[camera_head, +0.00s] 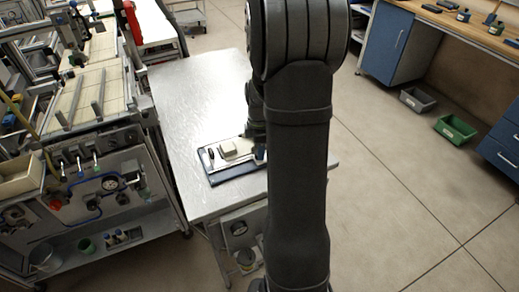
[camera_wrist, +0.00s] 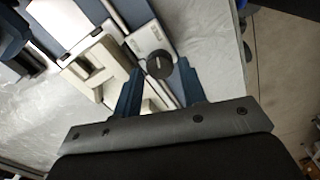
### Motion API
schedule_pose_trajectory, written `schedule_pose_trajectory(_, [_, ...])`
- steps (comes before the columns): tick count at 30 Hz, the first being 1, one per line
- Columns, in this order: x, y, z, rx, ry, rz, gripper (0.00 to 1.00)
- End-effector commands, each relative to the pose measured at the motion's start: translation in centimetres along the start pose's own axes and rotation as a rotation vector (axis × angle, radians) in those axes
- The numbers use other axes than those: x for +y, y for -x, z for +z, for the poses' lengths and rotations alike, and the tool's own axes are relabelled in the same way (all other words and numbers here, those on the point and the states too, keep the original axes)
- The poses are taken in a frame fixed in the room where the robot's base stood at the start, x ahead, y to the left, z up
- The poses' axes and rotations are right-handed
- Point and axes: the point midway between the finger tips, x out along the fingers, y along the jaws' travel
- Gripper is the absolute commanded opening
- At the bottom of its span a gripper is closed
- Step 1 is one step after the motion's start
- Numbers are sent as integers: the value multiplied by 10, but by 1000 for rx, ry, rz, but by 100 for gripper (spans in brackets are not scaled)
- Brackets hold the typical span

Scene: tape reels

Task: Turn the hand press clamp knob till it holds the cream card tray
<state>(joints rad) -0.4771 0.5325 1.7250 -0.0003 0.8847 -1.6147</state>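In the wrist view, the clamp knob (camera_wrist: 160,64) is a round black knob with a light line on its top, beside a pale block. My gripper (camera_wrist: 159,66) has its two blue fingers apart, one on each side of the knob. A gap shows between each finger and the knob, so it is open; fingertip height against the knob is hard to judge. The cream card tray (camera_wrist: 92,72) lies left of the fingers. In the head view the tray (camera_wrist: 100,50) shows as a small cream piece (camera_head: 229,148) on the dark-based press (camera_head: 238,172); my arm hides the knob there.
The press stands on a metal table (camera_head: 185,100) near its right front part, with bare tabletop behind it. A machine bench (camera_head: 95,170) stands at the left. Grey (camera_head: 417,99) and green (camera_head: 455,130) bins lie on the floor at the right.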

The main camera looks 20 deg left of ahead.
Motion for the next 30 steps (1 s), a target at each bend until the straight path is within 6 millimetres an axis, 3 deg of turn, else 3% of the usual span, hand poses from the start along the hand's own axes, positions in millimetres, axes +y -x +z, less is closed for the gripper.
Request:
schedule_pose_trajectory(12, [0, -11, 0, 0, 0, 1, 38])
schedule_pose_trajectory(13, [0, -11, 0, 0, 0, 1, 36])
schedule_pose_trajectory(18, [0, -11, 0, 0, 0, 1, 6])
schedule_pose_trajectory(30, [0, -10, 0, 0, -72, 1, 6])
